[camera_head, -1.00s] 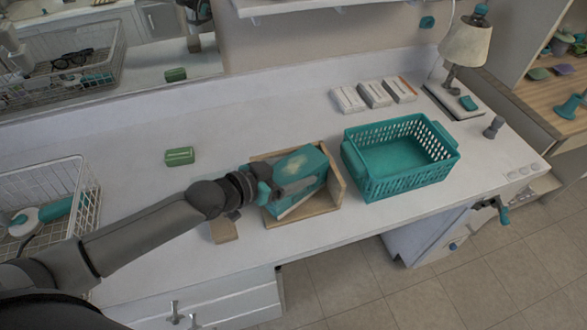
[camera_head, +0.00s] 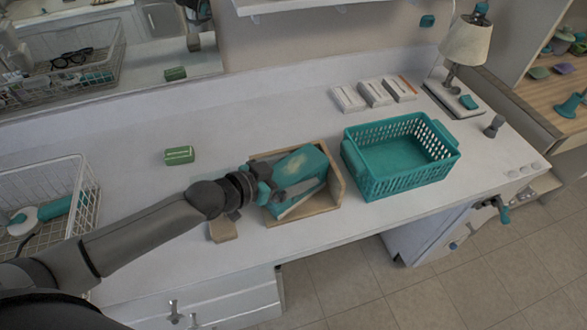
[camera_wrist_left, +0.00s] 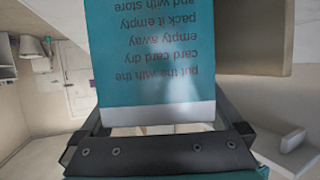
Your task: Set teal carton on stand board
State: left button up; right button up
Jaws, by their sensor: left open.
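The teal carton (camera_head: 306,161), with a pale worn patch, rests tilted in the light wooden stand board (camera_head: 337,187) at the middle of the counter. In the left wrist view the carton (camera_wrist_left: 150,50) shows a teal face with upside-down print and a pale lower edge. My left gripper (camera_head: 294,184) reaches in from the left at the carton's near end. It is open, with one finger on each side of the carton. Whether a finger touches it, and the carton's underside, cannot be seen. My right gripper is not in view.
A teal plastic basket (camera_head: 404,158) stands close right of the stand board. A green block (camera_head: 179,155) lies behind my left arm, and a wire basket (camera_head: 88,190) stands at left. White packs (camera_head: 375,92) and a lamp (camera_head: 466,43) are at the back right.

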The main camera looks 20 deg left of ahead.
pick_arm(q)
jog(key=shift+s+a, duration=0.1)
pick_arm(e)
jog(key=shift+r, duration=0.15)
pick_arm(q)
jog(key=shift+p+v, duration=2.95)
jog(key=shift+v, duration=0.95)
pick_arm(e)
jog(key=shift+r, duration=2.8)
